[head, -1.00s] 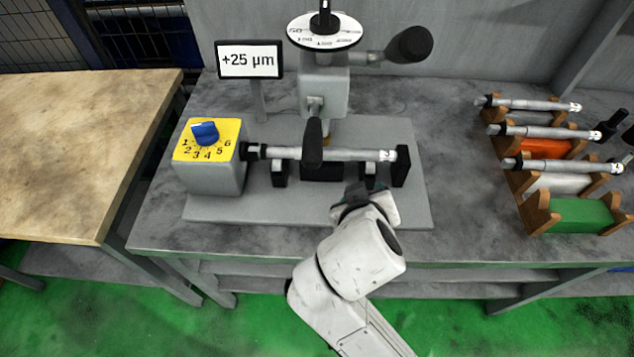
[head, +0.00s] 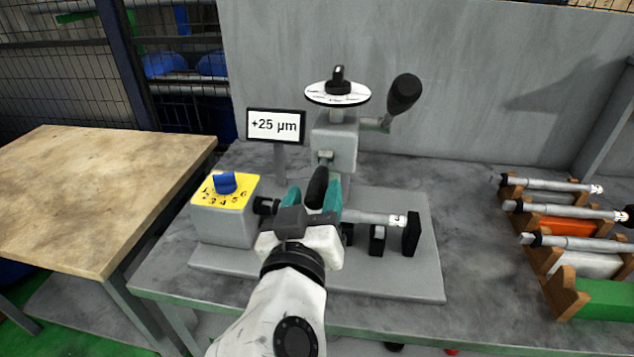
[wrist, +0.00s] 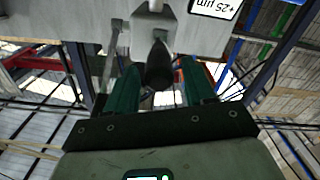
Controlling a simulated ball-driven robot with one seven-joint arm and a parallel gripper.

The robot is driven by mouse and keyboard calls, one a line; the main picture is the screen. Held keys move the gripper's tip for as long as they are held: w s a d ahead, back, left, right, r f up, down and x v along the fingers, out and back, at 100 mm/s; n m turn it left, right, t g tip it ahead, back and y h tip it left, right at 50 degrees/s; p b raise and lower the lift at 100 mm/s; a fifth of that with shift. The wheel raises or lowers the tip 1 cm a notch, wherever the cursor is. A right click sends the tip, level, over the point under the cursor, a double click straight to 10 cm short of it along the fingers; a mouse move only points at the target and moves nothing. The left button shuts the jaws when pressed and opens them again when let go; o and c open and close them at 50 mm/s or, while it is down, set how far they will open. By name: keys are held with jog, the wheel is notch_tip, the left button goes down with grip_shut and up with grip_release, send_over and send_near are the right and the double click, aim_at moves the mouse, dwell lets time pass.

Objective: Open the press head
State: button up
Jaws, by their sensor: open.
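The press head (head: 336,142) is a grey block above the grey base plate, with a round white dial on top. A black lever handle (head: 317,186) projects from its front, toward me. My gripper (head: 313,196) is open, with one teal finger on each side of this handle. In the wrist view the black handle (wrist: 158,65) lies between the spread teal fingers, with visible gaps on both sides. The press head (wrist: 152,20) shows behind it there. A silver shaft (head: 372,217) lies across supports on the plate, partly hidden by my gripper.
A grey box with a yellow face and blue knob (head: 225,183) stands left of my gripper. A display (head: 276,125) reads +25 µm. A black crank knob (head: 404,92) juts out right of the press head. Racked shafts (head: 560,185) lie at the right. The wooden table (head: 95,190) is clear.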

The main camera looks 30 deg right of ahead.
aim_at(317, 180)
jog(key=shift+x, duration=1.7)
jog(key=shift+c, duration=0.4)
grip_shut()
